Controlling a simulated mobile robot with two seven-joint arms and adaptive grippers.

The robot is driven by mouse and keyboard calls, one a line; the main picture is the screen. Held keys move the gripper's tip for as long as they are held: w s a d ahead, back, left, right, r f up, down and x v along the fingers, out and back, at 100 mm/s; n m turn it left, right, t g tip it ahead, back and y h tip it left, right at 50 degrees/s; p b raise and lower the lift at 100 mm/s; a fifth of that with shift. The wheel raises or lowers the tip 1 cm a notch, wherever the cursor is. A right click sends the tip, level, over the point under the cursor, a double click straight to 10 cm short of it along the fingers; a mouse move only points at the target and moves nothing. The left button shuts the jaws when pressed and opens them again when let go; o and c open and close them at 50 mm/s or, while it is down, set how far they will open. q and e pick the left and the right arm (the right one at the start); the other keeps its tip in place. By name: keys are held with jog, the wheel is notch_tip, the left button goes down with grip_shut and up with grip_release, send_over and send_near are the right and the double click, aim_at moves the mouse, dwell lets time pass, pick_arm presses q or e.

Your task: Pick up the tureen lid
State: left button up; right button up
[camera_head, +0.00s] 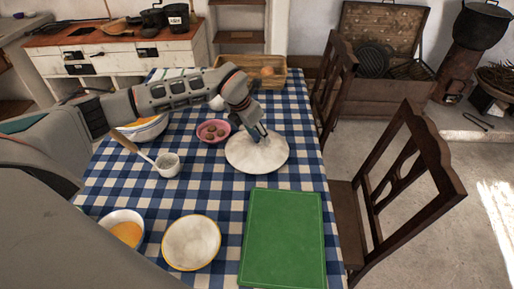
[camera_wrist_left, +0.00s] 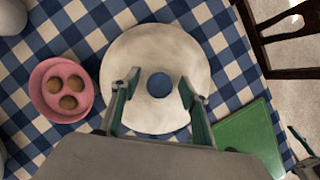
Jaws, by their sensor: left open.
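The tureen lid (camera_head: 257,156) is a round off-white disc on the blue checked tablecloth. In the left wrist view the lid (camera_wrist_left: 155,48) shows a round blue knob (camera_wrist_left: 160,85) at its middle. My left gripper (camera_head: 260,132) is above the lid, pointing down at it. In the left wrist view its open fingers (camera_wrist_left: 158,88) stand on either side of the knob, with gaps between them and it. Whether the fingertips are level with the knob cannot be told. In the head view the gripper hides the knob.
A pink bowl (camera_head: 213,125) with round brown items stands close left of the lid. A green board (camera_head: 283,238) lies in front of it. A ladle (camera_head: 168,168), a plate (camera_head: 191,243) and a basket (camera_head: 254,84) are also on the table. Chairs (camera_head: 400,190) stand at the right.

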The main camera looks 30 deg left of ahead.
pick_arm(q)
grip_shut()
jog(key=shift+w+r, duration=0.1)
jog(key=shift+r, duration=0.05)
